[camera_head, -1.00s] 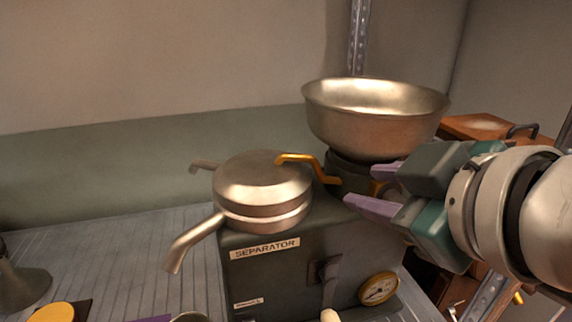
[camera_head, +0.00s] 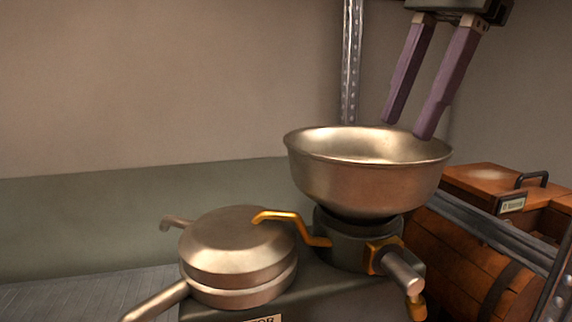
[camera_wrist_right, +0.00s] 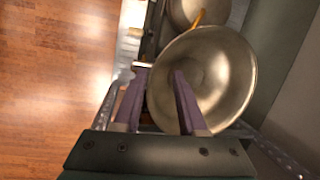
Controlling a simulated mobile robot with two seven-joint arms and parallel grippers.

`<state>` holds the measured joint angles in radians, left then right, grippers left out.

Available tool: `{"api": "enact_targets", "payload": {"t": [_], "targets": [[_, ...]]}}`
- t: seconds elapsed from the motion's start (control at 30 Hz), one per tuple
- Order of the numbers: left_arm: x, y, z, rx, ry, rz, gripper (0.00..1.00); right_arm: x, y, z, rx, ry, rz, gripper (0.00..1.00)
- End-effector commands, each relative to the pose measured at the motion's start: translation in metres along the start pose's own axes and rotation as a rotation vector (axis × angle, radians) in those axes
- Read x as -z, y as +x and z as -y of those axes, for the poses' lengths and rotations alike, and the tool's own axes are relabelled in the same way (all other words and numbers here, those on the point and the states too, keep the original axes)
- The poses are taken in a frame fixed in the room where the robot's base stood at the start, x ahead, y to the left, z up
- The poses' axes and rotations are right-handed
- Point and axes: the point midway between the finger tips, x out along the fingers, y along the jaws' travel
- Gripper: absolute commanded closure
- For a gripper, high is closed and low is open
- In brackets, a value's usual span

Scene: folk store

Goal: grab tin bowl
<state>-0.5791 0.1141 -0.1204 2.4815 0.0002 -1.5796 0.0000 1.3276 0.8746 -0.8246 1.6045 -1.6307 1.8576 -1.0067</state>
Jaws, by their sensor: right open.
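The tin bowl (camera_head: 368,188) is a wide, shiny metal bowl, sitting upright on top of the separator (camera_head: 355,300). My right gripper (camera_head: 407,130) is open and points down at the bowl's right rear rim. In the right wrist view the bowl (camera_wrist_right: 228,85) lies under the right gripper (camera_wrist_right: 160,72). One purple finger shows over the bowl's inside and the other just outside its rim. Nothing is held between the fingers. I cannot tell whether the fingertips are below the rim. My left gripper is not in view.
A lidded round metal vessel with spouts (camera_head: 238,255) stands left of the bowl. A yellow handle (camera_head: 280,217) lies between them. A wooden barrel (camera_head: 470,265) and a wooden box (camera_head: 490,182) are at right. A perforated metal post (camera_head: 350,70) rises behind the bowl.

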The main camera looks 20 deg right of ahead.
Motion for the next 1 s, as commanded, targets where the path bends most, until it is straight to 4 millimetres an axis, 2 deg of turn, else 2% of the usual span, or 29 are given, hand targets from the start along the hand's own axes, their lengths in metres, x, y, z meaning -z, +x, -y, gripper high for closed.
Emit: {"api": "enact_targets", "payload": {"t": [0.03,0.1,0.2,0.53,0.8,1.0], "targets": [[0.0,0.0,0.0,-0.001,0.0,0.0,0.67,0.015,-0.009,-0.003,-0.011,0.009,-0.056,0.59],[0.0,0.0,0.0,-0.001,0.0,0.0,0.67,0.028,-0.015,-0.007,-0.028,0.018,-0.106,0.59],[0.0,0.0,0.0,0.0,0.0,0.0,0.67,0.036,-0.008,-0.01,-0.042,0.022,-0.132,0.59],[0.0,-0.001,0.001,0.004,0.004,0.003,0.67,0.039,0.028,-0.012,-0.042,0.02,-0.128,0.59],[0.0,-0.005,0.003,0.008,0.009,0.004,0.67,0.043,0.071,-0.013,-0.042,0.021,-0.126,0.59],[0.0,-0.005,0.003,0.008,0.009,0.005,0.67,0.045,0.08,-0.013,-0.038,0.02,-0.126,0.59]]}}
